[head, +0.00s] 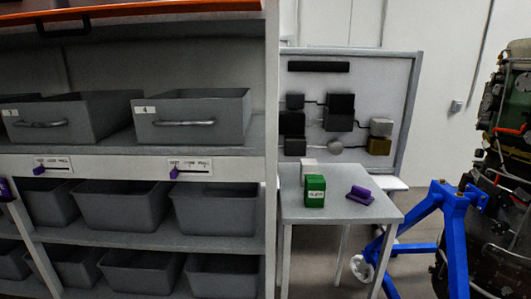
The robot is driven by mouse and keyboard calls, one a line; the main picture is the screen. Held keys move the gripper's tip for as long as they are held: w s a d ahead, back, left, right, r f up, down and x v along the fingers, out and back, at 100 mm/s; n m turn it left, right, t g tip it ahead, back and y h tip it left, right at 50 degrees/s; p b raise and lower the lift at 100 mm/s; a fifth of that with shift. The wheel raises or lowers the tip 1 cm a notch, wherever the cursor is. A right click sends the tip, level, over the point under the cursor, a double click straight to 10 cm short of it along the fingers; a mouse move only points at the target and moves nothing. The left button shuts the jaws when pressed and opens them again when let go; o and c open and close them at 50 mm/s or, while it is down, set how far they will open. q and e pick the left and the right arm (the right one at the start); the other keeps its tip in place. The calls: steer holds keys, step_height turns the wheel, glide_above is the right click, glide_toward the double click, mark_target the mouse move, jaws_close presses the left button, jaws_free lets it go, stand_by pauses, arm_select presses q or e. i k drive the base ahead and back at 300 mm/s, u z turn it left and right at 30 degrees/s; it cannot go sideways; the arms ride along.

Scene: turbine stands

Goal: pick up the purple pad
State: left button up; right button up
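The purple pad (359,195) lies on the top of a small grey table (370,211), right of the table's middle. It is a flat purple piece with a raised part on top. A green box (315,191) with a white label stands to its left on the same table, apart from it. Neither of my grippers shows in the head view.
A white block (309,168) stands behind the green box. A shelf rack (271,150) with grey bins (205,116) fills the left side. A blue stand (455,230) and a turbine (515,140) are at the right. A panel board (345,75) stands behind the table.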

mark_target(360, 195)
steer(key=u, duration=0.35)
steer(key=i, duration=1.25)
steer(key=z, duration=2.85)
